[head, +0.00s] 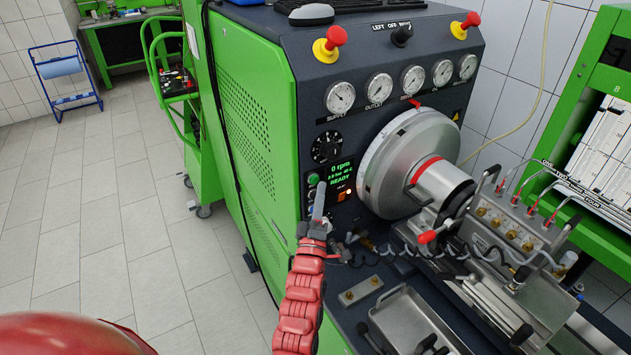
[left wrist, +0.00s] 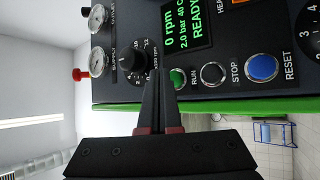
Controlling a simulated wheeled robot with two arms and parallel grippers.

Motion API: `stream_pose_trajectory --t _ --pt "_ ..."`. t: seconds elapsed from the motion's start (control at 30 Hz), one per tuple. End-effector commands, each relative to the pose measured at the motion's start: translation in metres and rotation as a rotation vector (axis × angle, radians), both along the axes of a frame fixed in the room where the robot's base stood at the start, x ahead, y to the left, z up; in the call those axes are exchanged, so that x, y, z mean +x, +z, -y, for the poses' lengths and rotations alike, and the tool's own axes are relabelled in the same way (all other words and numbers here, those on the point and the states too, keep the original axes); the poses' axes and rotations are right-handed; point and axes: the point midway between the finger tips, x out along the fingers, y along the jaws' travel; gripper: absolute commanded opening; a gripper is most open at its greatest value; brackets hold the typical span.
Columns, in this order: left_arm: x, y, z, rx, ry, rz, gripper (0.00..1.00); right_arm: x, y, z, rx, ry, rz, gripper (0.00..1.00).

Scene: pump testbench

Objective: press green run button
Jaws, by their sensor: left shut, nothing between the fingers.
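The green run button (head: 313,179) is on the dark front panel of the green testbench, left of the lit display. In the left wrist view the green button (left wrist: 177,78) shows beside the label RUN, its edge close to the fingertips. My left gripper (head: 319,192) is shut and empty, its narrow fingers pointing up at the panel just below the green button. In the left wrist view the shut fingers (left wrist: 158,84) end next to the button. I cannot tell whether they touch it. The display (head: 342,176) reads 0 rpm and READY. My right gripper is not in view.
A black STOP button (left wrist: 212,73) and a blue RESET button (left wrist: 262,67) sit beside the run button. A black dial (head: 326,147) is above the display. The large metal chuck (head: 410,160) stands out to the right. The floor at left is open.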

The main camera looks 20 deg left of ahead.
Motion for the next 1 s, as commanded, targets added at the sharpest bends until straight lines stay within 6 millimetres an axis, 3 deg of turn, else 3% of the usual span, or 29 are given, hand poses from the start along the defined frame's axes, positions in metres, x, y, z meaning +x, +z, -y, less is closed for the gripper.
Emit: stream_pose_trajectory --t 1.0 --pt "0.0015 -0.0017 -0.0022 0.000 0.000 0.000 0.00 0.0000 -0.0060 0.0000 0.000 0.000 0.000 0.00"
